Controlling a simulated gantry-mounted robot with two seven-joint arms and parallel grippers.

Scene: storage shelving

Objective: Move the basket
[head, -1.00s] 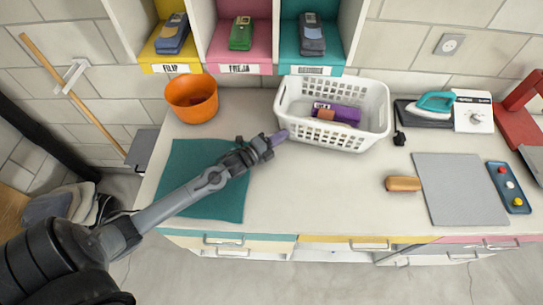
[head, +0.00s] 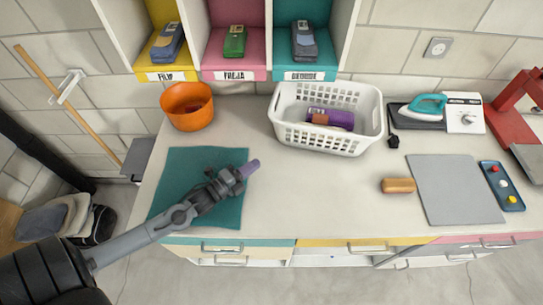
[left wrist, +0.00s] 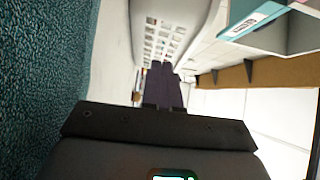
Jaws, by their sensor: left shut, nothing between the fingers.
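The basket (head: 318,137) is white plastic with slotted walls. It stands upright on the counter, right of centre in the head view, with a purple item (head: 338,118) and a brown item (head: 319,118) inside. My left gripper (head: 247,170) is shut and empty, its purple fingers over the right part of the teal mat. It is apart from the basket, to its front left. In the left wrist view the shut fingers (left wrist: 161,85) point toward the basket's slotted wall (left wrist: 163,35). My right gripper is not in view.
An orange pot (head: 187,106) stands behind the teal mat (head: 180,174). An iron (head: 428,106), a grey board (head: 455,190) and a brown block (head: 398,185) lie to the right. Coloured cubbies (head: 235,75) rise behind. Counter in front of the basket is clear.

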